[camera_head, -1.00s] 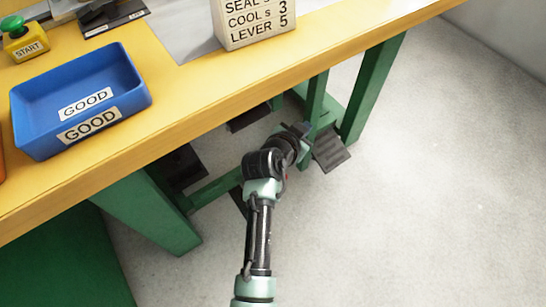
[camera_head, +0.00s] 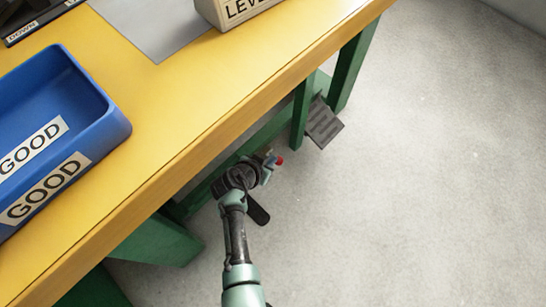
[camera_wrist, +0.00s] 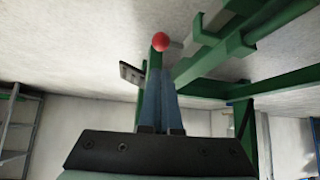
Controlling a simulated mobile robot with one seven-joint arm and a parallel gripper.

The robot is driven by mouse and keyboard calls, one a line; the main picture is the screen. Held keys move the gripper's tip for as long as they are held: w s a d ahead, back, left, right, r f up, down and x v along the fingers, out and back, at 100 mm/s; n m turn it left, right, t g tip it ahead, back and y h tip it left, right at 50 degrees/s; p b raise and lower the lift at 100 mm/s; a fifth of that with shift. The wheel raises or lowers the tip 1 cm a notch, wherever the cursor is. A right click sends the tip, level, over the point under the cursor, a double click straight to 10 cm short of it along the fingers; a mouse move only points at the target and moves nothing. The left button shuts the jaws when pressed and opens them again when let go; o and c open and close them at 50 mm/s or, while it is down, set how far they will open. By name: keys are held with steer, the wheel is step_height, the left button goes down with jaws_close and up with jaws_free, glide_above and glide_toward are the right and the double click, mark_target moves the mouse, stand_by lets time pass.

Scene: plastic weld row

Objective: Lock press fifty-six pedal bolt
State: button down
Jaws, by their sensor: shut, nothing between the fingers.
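A small red knob (camera_head: 280,160) shows just beyond the end of my arm, low under the bench edge; I take it to be the pedal bolt's knob. In the wrist view the red knob (camera_wrist: 160,41) is straight ahead of my fingertips. My gripper (camera_wrist: 160,80) is shut with nothing between its two bluish fingers. In the head view my gripper (camera_head: 269,167) is beside the knob; I cannot tell whether they touch. A dark ribbed pedal (camera_head: 324,123) sits to the right, by the green legs. The bolt's body is hidden.
The yellow bench (camera_head: 190,110) overhangs my arm on the left. Green frame bars (camera_head: 300,115) and legs stand close behind my gripper. A blue GOOD bin (camera_head: 112,135) and a lettered block (camera_head: 235,12) are on the bench. The floor to the right is clear.

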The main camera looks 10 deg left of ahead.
steer(key=b+x, duration=0.5)
steer(key=x, duration=0.2)
steer(key=shift+f, duration=0.15)
steer(key=shift+w+d+f+b, duration=0.2)
steer(key=shift+w+f+b, duration=0.3)
steer(key=shift+w+b, duration=0.05)
steer(key=s+a+p, duration=0.1)
steer(key=s+a, duration=0.3)
steer(key=s, duration=0.2)
steer(key=shift+s+a+p, duration=0.15)
steer(key=shift+a+p, duration=0.1)
steer(key=shift+p, duration=0.05)
